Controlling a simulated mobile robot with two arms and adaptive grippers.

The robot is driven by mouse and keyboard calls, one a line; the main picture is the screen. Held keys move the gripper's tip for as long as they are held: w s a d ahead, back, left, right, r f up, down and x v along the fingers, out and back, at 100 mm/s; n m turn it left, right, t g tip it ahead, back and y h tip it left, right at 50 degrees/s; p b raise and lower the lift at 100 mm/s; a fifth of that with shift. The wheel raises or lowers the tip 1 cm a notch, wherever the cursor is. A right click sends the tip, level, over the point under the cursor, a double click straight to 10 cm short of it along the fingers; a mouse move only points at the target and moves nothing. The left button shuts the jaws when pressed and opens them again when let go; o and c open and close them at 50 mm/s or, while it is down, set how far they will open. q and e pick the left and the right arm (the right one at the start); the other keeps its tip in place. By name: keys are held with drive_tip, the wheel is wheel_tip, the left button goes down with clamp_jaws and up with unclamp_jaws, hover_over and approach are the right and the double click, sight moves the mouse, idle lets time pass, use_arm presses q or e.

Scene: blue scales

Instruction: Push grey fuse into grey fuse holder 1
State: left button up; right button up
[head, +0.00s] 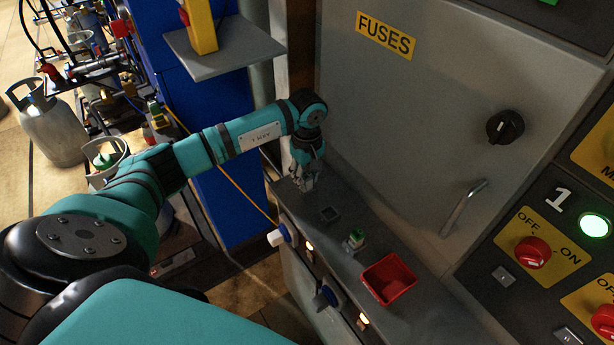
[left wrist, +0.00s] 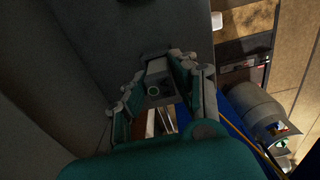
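My left gripper (head: 306,182) points down at the far left end of the grey ledge beneath the fuse cabinet. In the left wrist view its two fingers (left wrist: 160,72) stand apart, one on each side of a light grey block (left wrist: 157,65), which looks like the grey fuse. A darker square part with a green ring (left wrist: 153,90) sits next to it, perhaps part of the holder. I cannot tell whether the fingertips touch the block or how deep it sits. In the head view the fingers mostly hide this spot. My right gripper is not in view.
The cabinet door (head: 420,120) rises behind, with a handle (head: 463,206). Plugs and lit lamps line the ledge's front face.

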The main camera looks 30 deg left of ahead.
use_arm(q)
drive_tip(key=o, duration=0.4)
wheel_tip(320, 180, up, 12)
idle(0.5)
idle(0.7)
